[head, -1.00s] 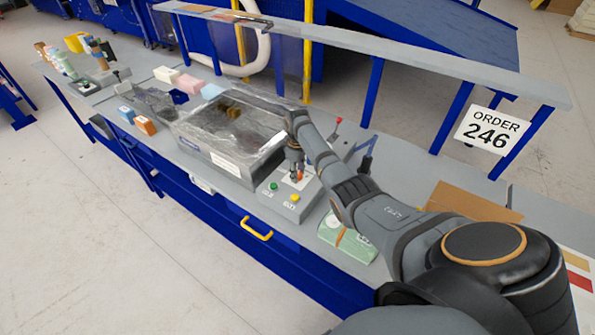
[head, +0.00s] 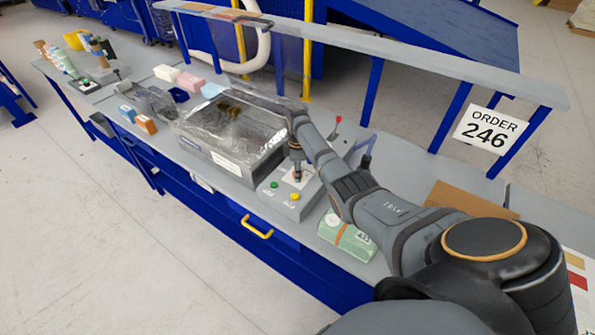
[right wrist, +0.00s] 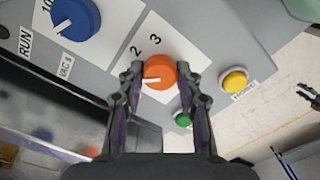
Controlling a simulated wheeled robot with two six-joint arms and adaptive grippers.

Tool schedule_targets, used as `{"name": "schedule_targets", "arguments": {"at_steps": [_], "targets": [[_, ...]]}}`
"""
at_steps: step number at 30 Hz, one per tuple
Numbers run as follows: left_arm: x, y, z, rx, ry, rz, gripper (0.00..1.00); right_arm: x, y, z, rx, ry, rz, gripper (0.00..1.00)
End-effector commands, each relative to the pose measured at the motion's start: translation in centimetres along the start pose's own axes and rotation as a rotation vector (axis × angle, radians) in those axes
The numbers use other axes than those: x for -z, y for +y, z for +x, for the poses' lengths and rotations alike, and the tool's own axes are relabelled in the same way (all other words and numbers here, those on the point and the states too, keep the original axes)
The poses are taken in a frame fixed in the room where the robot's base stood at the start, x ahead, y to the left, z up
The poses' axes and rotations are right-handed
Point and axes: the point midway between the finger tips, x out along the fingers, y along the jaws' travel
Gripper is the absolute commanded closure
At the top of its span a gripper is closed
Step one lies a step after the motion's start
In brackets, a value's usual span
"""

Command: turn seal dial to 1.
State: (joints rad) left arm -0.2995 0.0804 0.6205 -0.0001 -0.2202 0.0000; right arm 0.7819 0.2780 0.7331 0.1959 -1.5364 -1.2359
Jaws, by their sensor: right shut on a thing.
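The seal dial is an orange round knob (right wrist: 160,73) on the grey control panel (head: 274,207). Its white pointer mark aims to the lower left in the right wrist view. The printed digits 2 and 3 show above it; no digit 1 is visible, and my finger covers part of the scale. My right gripper (right wrist: 163,76) is shut on the dial, one finger on each side. In the head view my right gripper (head: 297,178) stands over the panel and hides the dial. A dark gripper-like shape (right wrist: 311,95) at the right wrist view's edge is probably my left gripper.
A blue dial (right wrist: 76,18) sits beside the orange one. A yellow button (right wrist: 235,80) and a green button (right wrist: 182,119) are close to the fingers. The film-covered machine (head: 232,160) stands left of the panel, and a green package (head: 347,238) lies to its right.

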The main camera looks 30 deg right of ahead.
Motion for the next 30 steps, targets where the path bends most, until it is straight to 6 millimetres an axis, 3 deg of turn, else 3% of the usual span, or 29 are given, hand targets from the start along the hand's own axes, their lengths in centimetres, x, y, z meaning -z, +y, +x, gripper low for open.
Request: {"name": "schedule_targets", "arguments": {"at_steps": [12, 13, 17, 26, 30], "targets": [[0.0, 0.0, 0.0, 0.000, -0.001, 0.000, 0.59, 0.1, 0.2, -0.2, -0.006, 0.002, -0.007, 0.96], [0.0, 0.0, 0.0, 0.000, -0.001, 0.000, 0.59, 0.1, 0.2, -0.2, -0.006, 0.002, -0.007, 0.61], [-0.1, 0.0, 0.0, 0.000, -0.001, 0.000, 0.59, 0.1, 0.1, -0.2, -0.005, 0.002, -0.006, 0.43], [-0.2, 0.0, 0.0, 0.000, -0.002, 0.000, 0.59, 0.0, 0.1, -0.2, -0.002, 0.001, -0.006, 0.42], [-0.2, 0.0, 0.0, 0.000, -0.002, 0.000, 0.59, 0.0, 0.1, -1.6, -0.005, 0.002, -0.006, 0.42]]}}
